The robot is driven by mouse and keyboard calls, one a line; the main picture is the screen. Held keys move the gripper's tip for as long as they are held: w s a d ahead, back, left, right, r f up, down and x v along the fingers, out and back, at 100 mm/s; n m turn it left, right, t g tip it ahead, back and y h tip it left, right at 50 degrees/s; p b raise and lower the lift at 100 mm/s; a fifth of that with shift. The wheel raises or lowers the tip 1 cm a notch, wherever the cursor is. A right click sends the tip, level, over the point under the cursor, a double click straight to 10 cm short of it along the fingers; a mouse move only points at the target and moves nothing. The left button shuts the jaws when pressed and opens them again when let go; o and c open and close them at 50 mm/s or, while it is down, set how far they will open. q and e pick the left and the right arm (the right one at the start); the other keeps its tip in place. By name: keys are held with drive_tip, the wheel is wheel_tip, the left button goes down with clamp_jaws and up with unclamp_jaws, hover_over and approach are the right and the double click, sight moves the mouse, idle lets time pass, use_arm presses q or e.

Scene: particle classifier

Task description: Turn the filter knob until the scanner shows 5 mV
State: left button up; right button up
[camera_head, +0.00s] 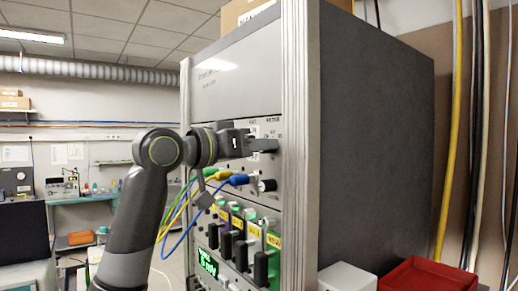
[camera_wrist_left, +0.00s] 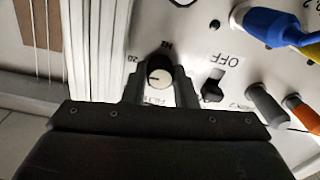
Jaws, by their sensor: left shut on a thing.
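The filter knob (camera_wrist_left: 159,74), black with a pale cap and a dark pointer line, sits on the white panel in the left wrist view. Its label is partly covered, and a "20" mark shows beside it. My left gripper (camera_wrist_left: 160,88) is shut on the knob, one finger on each side. In the head view, my left gripper (camera_head: 266,145) reaches the upper panel near the rack's right post and hides the knob. The scanner display (camera_head: 208,263) glows green low on the rack; its digits are too small to read surely. My right gripper is not in view.
Below the gripper are another black knob (camera_head: 267,185) and a blue plug (camera_head: 238,180) with cables. An OFF switch (camera_wrist_left: 212,86) is close beside the fingers, with grey (camera_wrist_left: 266,104) and orange plugs (camera_wrist_left: 300,112) farther right. A red tray (camera_head: 428,277) stands right of the rack.

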use_arm(q)
drive_tip(key=shift+f, duration=0.1)
idle(0.4)
drive_tip(key=o, duration=1)
drive_tip(key=b+v, duration=0.7)
drive_tip(key=v, duration=1)
drive_tip(key=shift+a, duration=0.25)
drive_tip(key=shift+s, duration=0.1)
